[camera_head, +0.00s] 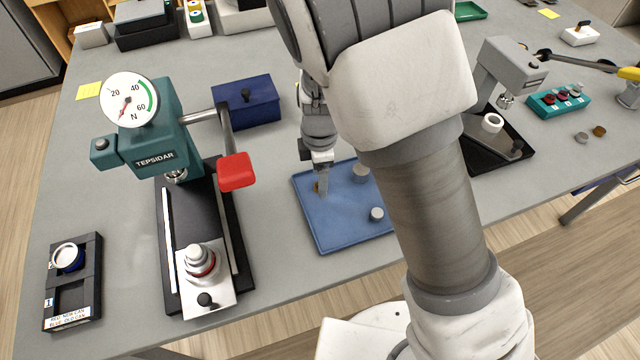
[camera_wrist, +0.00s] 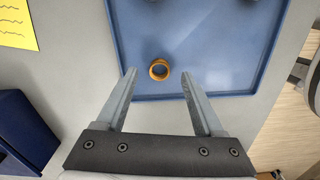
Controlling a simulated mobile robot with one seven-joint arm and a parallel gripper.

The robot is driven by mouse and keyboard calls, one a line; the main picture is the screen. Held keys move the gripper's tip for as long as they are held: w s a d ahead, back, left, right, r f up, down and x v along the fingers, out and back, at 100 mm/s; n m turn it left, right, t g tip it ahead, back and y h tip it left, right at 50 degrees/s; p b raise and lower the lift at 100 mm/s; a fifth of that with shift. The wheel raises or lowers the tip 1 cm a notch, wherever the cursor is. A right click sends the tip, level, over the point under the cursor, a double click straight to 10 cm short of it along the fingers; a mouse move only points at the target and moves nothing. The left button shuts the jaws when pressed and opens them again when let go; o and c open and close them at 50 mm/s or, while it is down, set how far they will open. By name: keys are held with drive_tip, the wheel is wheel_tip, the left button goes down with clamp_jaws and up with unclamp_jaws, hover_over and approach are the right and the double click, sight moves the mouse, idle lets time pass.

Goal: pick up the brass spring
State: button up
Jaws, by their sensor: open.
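The brass spring (camera_wrist: 159,69) is a small golden ring-shaped coil on the blue tray (camera_wrist: 185,88). In the wrist view it shows between the fingertips of my gripper (camera_wrist: 158,74), with a gap on both sides. My gripper is open and empty. In the head view, my gripper (camera_head: 323,190) points down over the left part of the tray (camera_head: 335,235). Only a bit of the spring (camera_head: 316,186) shows there beside a finger. I cannot tell how high the fingertips are above the tray.
A grey cylinder (camera_head: 377,214) and another grey piece (camera_head: 361,170) are also on the tray. A teal press (camera_head: 160,150) with a red-handled lever (camera_head: 236,171) stands to the left. A blue box (camera_head: 247,105) is behind. A grey-headed device (camera_head: 505,75) stands at right.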

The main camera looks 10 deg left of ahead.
drive_tip(key=shift+f, duration=0.85)
drive_tip(key=shift+c, duration=0.2)
clamp_jaws()
drive_tip(key=shift+r, duration=0.1)
